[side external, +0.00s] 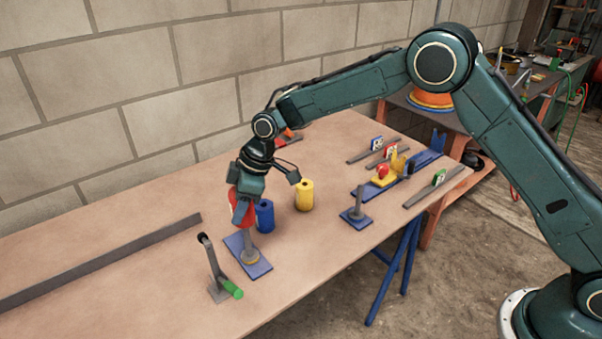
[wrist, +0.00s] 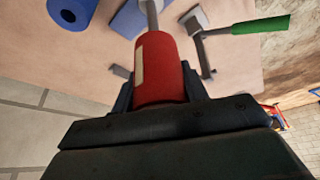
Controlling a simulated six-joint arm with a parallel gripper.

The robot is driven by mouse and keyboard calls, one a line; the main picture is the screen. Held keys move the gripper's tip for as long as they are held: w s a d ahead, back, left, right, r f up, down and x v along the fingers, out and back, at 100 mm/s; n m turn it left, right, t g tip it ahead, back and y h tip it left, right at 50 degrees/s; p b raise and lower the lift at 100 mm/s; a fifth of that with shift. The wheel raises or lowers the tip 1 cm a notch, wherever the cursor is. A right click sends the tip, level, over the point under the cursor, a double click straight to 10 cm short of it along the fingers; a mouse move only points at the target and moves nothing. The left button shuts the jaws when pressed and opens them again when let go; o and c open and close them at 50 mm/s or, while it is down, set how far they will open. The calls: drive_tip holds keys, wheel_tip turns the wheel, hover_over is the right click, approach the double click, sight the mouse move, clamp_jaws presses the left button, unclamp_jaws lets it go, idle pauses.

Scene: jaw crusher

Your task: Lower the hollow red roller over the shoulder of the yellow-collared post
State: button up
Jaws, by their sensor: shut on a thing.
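The red roller (side external: 241,210) is in my gripper (side external: 237,201), which is shut on it. In the wrist view the roller (wrist: 160,66) sits between the two fingers of my gripper (wrist: 160,92), with a pale label on its side. The yellow-collared post (side external: 249,243) stands on a blue base plate (side external: 260,269), its collar low near the plate. The roller is above the post and looks slightly tilted. The grey post (wrist: 152,14) shows just past the roller's far end in the wrist view. The post's top is hidden, so I cannot tell whether it is inside the bore.
A blue roller (side external: 264,216) stands close behind the post, and a yellow roller (side external: 304,195) farther right. Another post (side external: 358,207) is to the right. A grey bar (side external: 95,265) lies at left.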

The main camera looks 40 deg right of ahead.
drive_tip(key=shift+f, duration=5.8)
idle(0.9)
drive_tip(key=o, duration=1.3)
drive_tip(key=shift+f, duration=0.15)
drive_tip(key=shift+c, duration=0.2)
drive_tip(key=v, duration=1.4)
